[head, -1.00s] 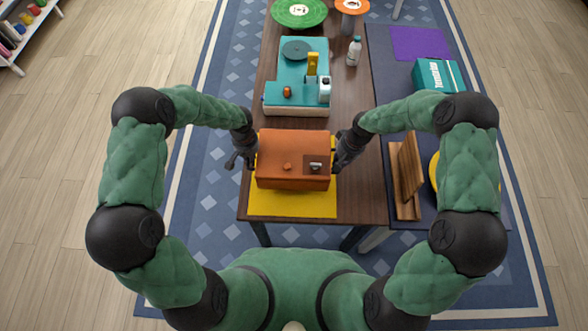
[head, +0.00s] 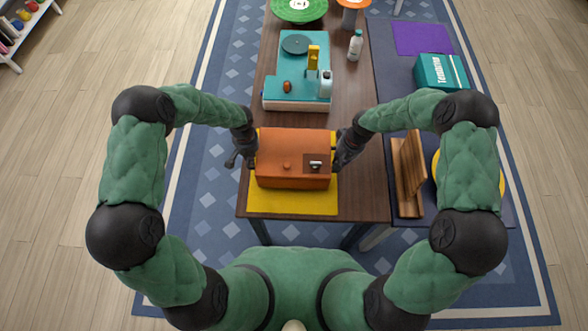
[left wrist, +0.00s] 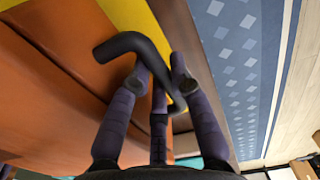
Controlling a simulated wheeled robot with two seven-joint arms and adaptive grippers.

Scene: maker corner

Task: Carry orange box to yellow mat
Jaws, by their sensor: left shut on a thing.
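The orange box (head: 293,160) is level between my two grippers, over the yellow mat (head: 292,204) on the wooden table in the head view. A strip of mat shows in front of it; I cannot tell whether the box touches the mat. My left gripper (head: 240,157) is at the box's left side. In the left wrist view its fingers (left wrist: 158,82) are closed around a black curved handle (left wrist: 125,43) beside the orange wall (left wrist: 50,100). My right gripper (head: 342,155) is at the box's right side; its fingers are mostly hidden.
Behind the box stands a teal machine (head: 297,98) with a white bottle (head: 355,45) farther right. A green disc (head: 299,8) is at the far end. On the right are a wooden stand (head: 409,178), a teal box (head: 440,72) and a purple sheet (head: 422,39).

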